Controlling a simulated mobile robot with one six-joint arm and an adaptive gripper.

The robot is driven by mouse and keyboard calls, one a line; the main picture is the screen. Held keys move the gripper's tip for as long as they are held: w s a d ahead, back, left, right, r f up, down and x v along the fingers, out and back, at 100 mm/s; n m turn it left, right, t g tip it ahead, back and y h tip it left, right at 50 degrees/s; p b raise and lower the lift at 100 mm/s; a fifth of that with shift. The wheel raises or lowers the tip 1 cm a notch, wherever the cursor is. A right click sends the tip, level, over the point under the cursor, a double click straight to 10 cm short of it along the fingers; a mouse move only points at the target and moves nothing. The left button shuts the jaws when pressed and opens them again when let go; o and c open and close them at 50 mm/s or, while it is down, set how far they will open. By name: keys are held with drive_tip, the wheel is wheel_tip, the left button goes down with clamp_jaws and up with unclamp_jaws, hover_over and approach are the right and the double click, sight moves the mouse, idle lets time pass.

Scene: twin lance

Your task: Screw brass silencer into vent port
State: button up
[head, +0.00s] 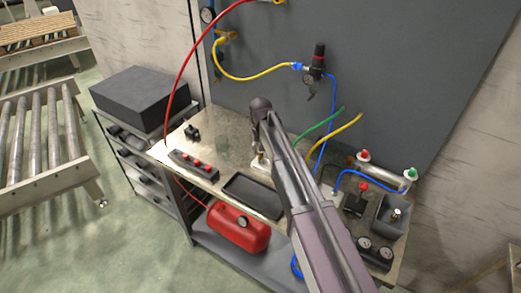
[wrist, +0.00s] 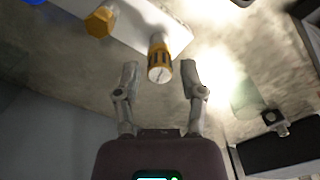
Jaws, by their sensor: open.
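A brass part with dark slots and a pale round end, which looks like the silencer (wrist: 159,58), shows in the wrist view. It lies between and slightly beyond the fingertips of my open gripper (wrist: 160,72), with a visible gap on each side. A brass hexagonal part (wrist: 100,22) is to its left, on or beside a white block (wrist: 140,22). I cannot tell which opening is the vent port. In the head view my arm hides the fingers and most of this spot; a small whitish part (head: 259,161) shows beside the arm on the bench.
The metal bench (head: 231,132) holds a black tray (head: 253,195), a block with red knobs (head: 193,165) and a grey bin (head: 391,216). A greenish clear cylinder (wrist: 246,99) stands right of the fingers. Coloured hoses, including a blue one (head: 325,140), hang behind my arm.

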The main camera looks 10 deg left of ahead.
drive_tip(key=n, duration=1.1)
drive_tip(key=shift+n, duration=0.4)
drive_tip(key=n, duration=1.2)
drive_tip(key=shift+w, duration=0.1)
clamp_jaws()
idle(0.5)
